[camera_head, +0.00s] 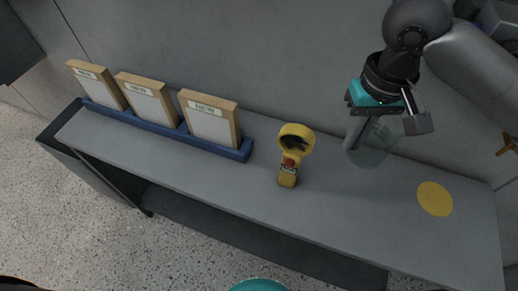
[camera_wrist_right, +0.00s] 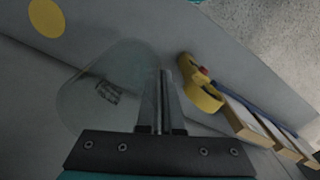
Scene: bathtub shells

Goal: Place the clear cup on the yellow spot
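The clear cup (camera_head: 376,154) is transparent and hard to make out at the right part of the grey bench. My right gripper (camera_head: 357,138) is at the cup from above. In the right wrist view its two fingers (camera_wrist_right: 160,100) are close together at the side of the cup (camera_wrist_right: 95,88), seemingly with the cup wall pinched between them. I cannot tell whether the cup's base touches the bench. The yellow spot (camera_head: 434,198) is a flat, bare disc to the right of the cup; it also shows in the right wrist view (camera_wrist_right: 46,17). My left gripper is not in view.
A yellow handheld device (camera_head: 289,168) stands on the bench left of the cup. A blue rack (camera_head: 165,130) with three wood-framed boards (camera_head: 210,120) lies along the back left. The wall is close behind. The bench between cup and spot is clear.

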